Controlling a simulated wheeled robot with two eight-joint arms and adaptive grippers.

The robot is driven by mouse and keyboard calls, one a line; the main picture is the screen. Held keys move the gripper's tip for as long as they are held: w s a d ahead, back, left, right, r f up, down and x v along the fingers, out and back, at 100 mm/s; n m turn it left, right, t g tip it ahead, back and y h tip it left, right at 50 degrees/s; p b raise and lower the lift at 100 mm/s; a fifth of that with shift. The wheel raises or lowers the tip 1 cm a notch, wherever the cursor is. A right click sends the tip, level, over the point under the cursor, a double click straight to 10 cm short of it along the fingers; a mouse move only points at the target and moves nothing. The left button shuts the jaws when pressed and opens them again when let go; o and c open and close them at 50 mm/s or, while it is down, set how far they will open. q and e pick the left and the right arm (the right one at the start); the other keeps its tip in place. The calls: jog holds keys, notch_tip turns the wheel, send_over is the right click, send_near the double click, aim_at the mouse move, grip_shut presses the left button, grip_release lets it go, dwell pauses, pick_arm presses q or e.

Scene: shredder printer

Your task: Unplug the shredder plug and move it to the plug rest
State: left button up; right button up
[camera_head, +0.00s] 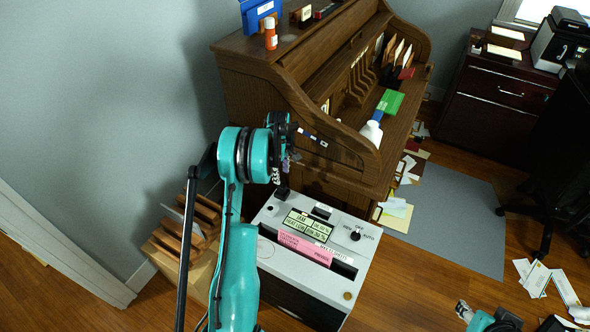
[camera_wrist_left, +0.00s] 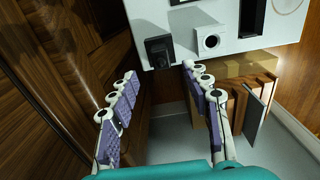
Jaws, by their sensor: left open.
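The shredder (camera_head: 350,268) has a pale grey top and stands beside the roll-top desk. A dark block (camera_head: 282,193) sits at its far left corner. In the left wrist view, a black plug-like block (camera_wrist_left: 158,50) stands at the shredder's edge, with a white square holder with a round hole (camera_wrist_left: 212,40) to its right. I cannot tell for certain which is the plug and which the rest. My left gripper (camera_wrist_left: 162,115) is open and empty; the black block shows beyond the gap between its fingers. My right gripper (camera_head: 464,310) shows only partly at the bottom edge; its jaws are unclear.
The wooden desk (camera_head: 300,85) stands close to the left gripper. A slatted wooden box (camera_head: 203,212) stands left of the shredder. A pink slip (camera_head: 305,247) lies on the shredder. Papers (camera_head: 397,212) litter the floor near the grey mat (camera_head: 455,225).

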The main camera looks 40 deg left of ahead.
aim_at(282, 185)
pick_arm(q)
notch_tip(282, 185, down, 8)
jog(key=b, duration=0.2)
jog(key=shift+r+b, duration=0.15)
jog(key=shift+b, duration=0.2)
jog(key=shift+r, duration=0.1)
grip_shut()
jog(key=c, duration=0.7)
grip_release()
grip_shut()
jog(key=shift+s+r, duration=0.1)
jog(key=shift+r, duration=0.5)
